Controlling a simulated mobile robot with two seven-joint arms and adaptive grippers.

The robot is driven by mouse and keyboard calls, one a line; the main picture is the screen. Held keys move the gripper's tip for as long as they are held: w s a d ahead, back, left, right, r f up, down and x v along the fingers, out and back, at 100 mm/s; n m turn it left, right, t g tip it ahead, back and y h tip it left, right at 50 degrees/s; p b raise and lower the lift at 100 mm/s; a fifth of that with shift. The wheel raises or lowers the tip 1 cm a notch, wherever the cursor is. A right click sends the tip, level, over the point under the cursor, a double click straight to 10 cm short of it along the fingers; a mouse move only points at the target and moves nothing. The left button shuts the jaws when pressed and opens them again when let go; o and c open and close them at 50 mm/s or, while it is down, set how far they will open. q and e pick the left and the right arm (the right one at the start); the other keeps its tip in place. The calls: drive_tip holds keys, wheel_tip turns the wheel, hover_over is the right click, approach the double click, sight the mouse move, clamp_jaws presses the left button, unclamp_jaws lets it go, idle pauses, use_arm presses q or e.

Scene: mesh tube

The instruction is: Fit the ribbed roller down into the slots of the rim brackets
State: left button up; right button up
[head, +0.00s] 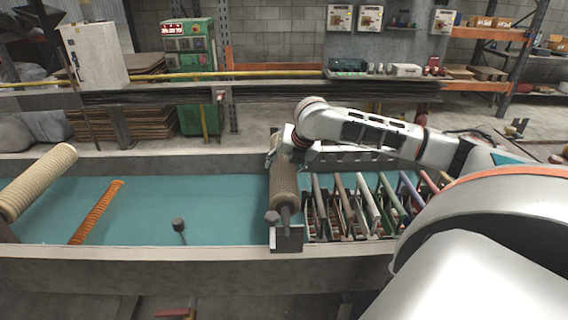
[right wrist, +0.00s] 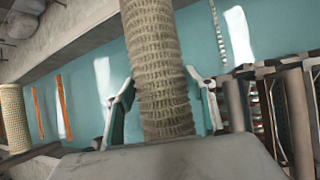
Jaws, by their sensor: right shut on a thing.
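The ribbed roller (head: 284,188), a tan mesh-textured cylinder with a dark shaft end, lies lengthwise across the teal trough. Its near end is at the near rim bracket (head: 288,241); I cannot tell whether the shaft is seated in the slot. My right gripper (head: 286,158) is shut on the roller towards its far end. In the right wrist view the roller (right wrist: 160,75) runs between the two fingers of the gripper (right wrist: 162,95). The far bracket is mostly hidden by the gripper. My left gripper is not in view.
Several coloured bars on dark frames (head: 360,205) stand close to the right of the roller. A thick ribbed roller (head: 38,180) and an orange one (head: 97,212) are at the left. A dark knob (head: 178,225) stands near the front rim. The teal floor (head: 200,195) between is mostly clear.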

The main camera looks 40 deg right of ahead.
idle(0.4)
drive_tip(key=o, duration=1.8)
drive_tip(key=shift+o, duration=0.4)
drive_tip(key=shift+f, duration=0.15)
drive_tip(key=v, duration=1.1)
drive_tip(key=shift+s+a+r, duration=0.1)
drive_tip(key=shift+s+r, duration=0.25)
drive_tip(key=shift+r, duration=0.15)
